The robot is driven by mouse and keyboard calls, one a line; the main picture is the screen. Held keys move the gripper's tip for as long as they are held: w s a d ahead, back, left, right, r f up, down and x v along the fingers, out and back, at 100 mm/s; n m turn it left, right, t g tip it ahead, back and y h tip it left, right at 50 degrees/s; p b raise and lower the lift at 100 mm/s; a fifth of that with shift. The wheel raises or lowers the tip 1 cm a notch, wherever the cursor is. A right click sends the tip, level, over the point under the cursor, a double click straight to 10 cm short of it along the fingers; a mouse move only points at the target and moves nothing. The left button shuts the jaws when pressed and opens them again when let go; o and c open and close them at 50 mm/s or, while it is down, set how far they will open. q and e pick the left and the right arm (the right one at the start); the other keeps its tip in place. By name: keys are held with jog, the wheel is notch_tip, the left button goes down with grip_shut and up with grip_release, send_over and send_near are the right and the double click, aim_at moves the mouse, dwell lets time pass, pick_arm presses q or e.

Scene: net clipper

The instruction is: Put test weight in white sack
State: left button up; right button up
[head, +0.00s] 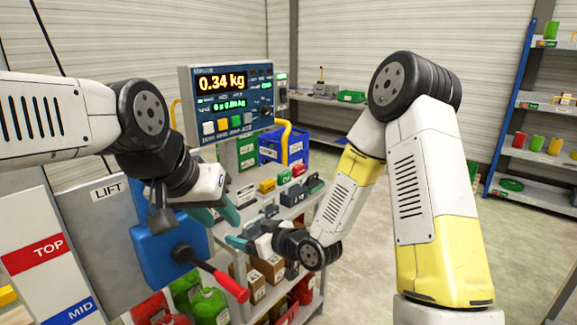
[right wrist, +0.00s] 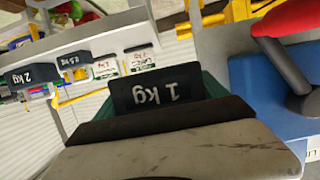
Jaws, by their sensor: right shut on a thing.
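My right gripper (right wrist: 165,100) is shut on a black test weight marked "1 kg" (right wrist: 156,90) in the right wrist view. The label reads upside down there. In the head view my right gripper (head: 240,243) is low over the front of the shelf cart, and its weight is too small to make out. My left gripper (head: 217,213) hangs above the blue box with the red-handled lever, its teal fingers apart and nothing visible between them. I cannot make out a white sack in either view.
A shelf cart (head: 262,206) carries small coloured blocks and dark weights. The right wrist view shows weights marked "2 kg" (right wrist: 31,75) and "0.5 kg" (right wrist: 73,61). A display (head: 228,100) reads 0.34 kg. The red lever (head: 230,287) juts out near both grippers. Floor at right is clear.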

notch_tip(320, 180, up, 4)
jog(key=shift+r, duration=0.1)
jog(key=shift+w+d, duration=0.15)
jog(key=shift+d, duration=0.05)
jog(key=w+d+f+m+t+h, duration=0.2)
jog(key=d+f+m+h, duration=0.1)
jog(key=d, duration=0.6)
jog(key=w+d+f+m+t+h, duration=0.1)
jog(key=w+d+f+m+h, duration=0.2)
jog(key=d, duration=0.7)
jog(key=w+d+f+m+t+h, duration=0.2)
jog(key=w+d+f+m+h, duration=0.1)
jog(key=d, duration=0.7)
jog(key=m+h, duration=0.1)
jog(key=h, duration=0.1)
jog(key=shift+t+h, duration=0.3)
notch_tip(320, 180, up, 6)
jog(key=r+n+g+y, duration=0.1)
jog(key=n+g+y, duration=0.1)
jog(key=n+y, duration=0.4)
send_over(242, 220)
jog(key=s+d, duration=0.1)
jog(key=s, duration=0.3)
jog(key=y, duration=0.1)
jog(key=shift+m, duration=0.3)
jog(key=shift+f, duration=4.8)
